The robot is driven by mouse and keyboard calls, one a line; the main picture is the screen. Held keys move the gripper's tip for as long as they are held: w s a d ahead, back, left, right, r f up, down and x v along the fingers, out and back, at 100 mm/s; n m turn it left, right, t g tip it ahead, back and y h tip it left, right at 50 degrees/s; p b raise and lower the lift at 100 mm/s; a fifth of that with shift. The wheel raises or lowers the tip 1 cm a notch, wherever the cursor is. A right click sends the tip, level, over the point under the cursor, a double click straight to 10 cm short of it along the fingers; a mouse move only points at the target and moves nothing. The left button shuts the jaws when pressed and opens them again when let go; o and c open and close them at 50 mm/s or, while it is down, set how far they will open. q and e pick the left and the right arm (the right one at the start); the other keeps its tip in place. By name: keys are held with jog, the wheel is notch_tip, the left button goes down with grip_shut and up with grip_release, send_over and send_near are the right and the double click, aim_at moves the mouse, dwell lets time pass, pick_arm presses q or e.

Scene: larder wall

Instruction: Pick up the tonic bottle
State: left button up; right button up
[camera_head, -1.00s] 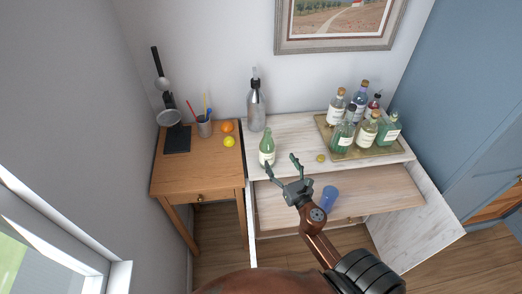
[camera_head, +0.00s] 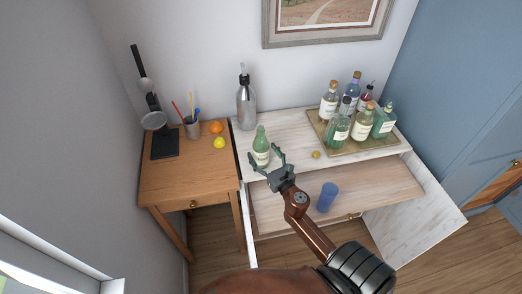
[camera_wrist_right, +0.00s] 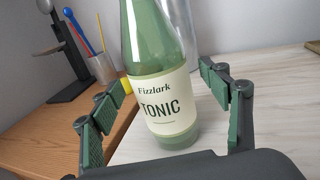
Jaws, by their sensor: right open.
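The tonic bottle (camera_head: 261,150) is light green glass with a cream label and stands upright near the left front of the white shelf top. In the right wrist view the bottle (camera_wrist_right: 162,100) shows its label, reading Fizzlark TONIC, between the two fingers. My right gripper (camera_head: 266,162) is open at the front of the bottle, with a finger to each side of it. In the right wrist view a gap shows between the bottle and each finger of the gripper (camera_wrist_right: 165,115). My left gripper is not in view.
A soda siphon (camera_head: 246,107) stands behind the bottle. A tray (camera_head: 352,149) of several bottles is at the right, with a small round yellowish thing (camera_head: 316,154) nearer. A blue cup (camera_head: 327,197) stands on the lower pull-out board. A wooden desk (camera_head: 185,180) adjoins at left.

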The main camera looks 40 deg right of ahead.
jog(key=shift+x, duration=1.15)
jog(key=shift+a, duration=0.1)
grip_shut()
